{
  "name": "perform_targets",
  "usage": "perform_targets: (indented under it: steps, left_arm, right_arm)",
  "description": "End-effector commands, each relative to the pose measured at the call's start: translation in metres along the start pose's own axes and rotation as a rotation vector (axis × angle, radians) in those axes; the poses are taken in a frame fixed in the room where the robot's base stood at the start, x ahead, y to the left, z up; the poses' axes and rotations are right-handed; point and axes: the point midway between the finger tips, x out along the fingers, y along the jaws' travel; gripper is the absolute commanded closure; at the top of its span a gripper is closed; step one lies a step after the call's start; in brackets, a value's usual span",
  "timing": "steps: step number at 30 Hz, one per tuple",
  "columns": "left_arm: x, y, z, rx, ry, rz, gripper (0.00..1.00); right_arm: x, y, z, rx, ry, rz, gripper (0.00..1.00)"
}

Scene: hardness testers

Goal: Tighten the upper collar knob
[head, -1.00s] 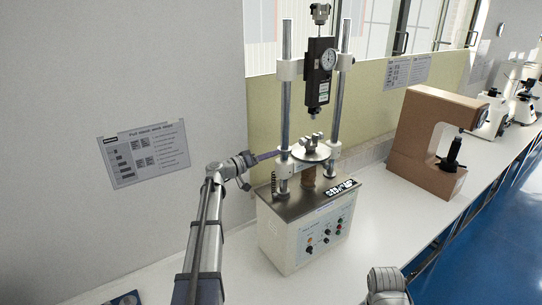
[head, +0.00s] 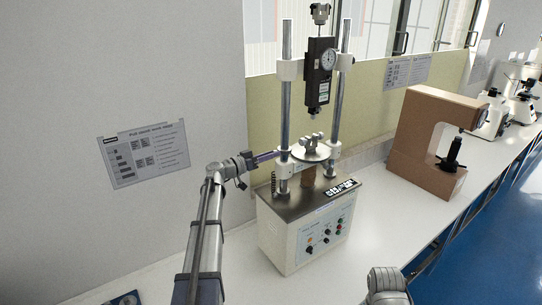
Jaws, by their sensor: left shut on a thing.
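White collars sit on the left column (head: 286,112) at the level of the round plate (head: 310,152). My left gripper (head: 275,155), with purple fingers, comes in from the left and reaches the upper of these lower collars. It is shut at that collar's side, on what appears to be the upper collar knob. The knob itself is hidden by the fingers. My right gripper is not in view; part of my right arm shows at the bottom.
A brown hardness tester (head: 412,150) stands to the right on the white bench (head: 385,215). Microscopes (head: 520,100) stand farther back. A notice (head: 145,155) hangs on the left wall. The bench in front of the brown tester is clear.

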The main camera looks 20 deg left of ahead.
Motion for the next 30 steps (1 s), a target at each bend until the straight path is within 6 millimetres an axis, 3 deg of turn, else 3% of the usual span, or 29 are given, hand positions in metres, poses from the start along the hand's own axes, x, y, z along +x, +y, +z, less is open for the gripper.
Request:
perform_targets:
  steps: [7,8,15,23,30]
  left_arm:
    - [0.0,0.0,0.0,-0.001,0.0,0.0,1.0]
    - [0.0,0.0,0.0,-0.001,0.0,0.0,0.7]
    - [0.0,0.0,0.0,-0.001,0.0,0.0,0.44]
    - [-0.002,0.0,0.0,-0.001,0.0,-0.001,0.44]
    - [-0.035,0.001,0.0,-0.001,0.001,-0.003,0.44]
  right_arm:
    - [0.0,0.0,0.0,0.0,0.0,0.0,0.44]
    - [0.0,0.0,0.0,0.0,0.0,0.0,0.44]
    - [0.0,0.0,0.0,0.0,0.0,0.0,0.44]
    - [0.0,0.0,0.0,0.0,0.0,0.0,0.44]
    - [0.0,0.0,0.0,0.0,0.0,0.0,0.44]
